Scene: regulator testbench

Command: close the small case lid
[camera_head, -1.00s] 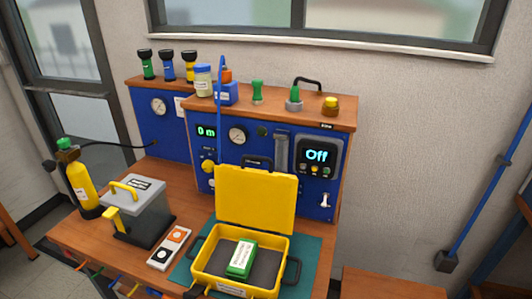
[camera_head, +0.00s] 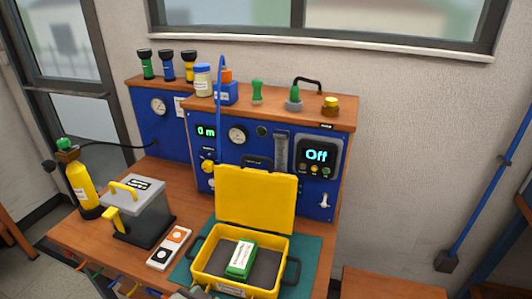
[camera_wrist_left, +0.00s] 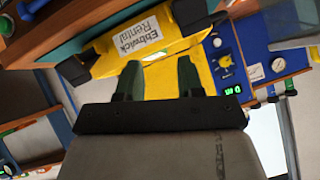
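The yellow case (camera_head: 213,283) stands on the bench front with its lid (camera_head: 255,200) open, raised at the back and roughly upright. A green box with a white label (camera_head: 241,260) lies inside on the dark lining. In the left wrist view, my left gripper (camera_wrist_left: 158,70) has its two dark green fingers apart with nothing clearly between them. It points at the yellow case, whose front label (camera_wrist_left: 138,38) shows just beyond the fingertips. Whether the fingers touch the case I cannot tell. In the head view only a small grey piece shows at the bottom edge by the case's front-left corner. My right gripper is out of view.
A green mat (camera_head: 307,252) lies under the case. A grey box with a yellow handle (camera_head: 138,210), a white-and-orange device (camera_head: 169,247) and a yellow cylinder (camera_head: 82,188) stand to the left. The blue testbench panel (camera_head: 262,148) rises close behind the lid.

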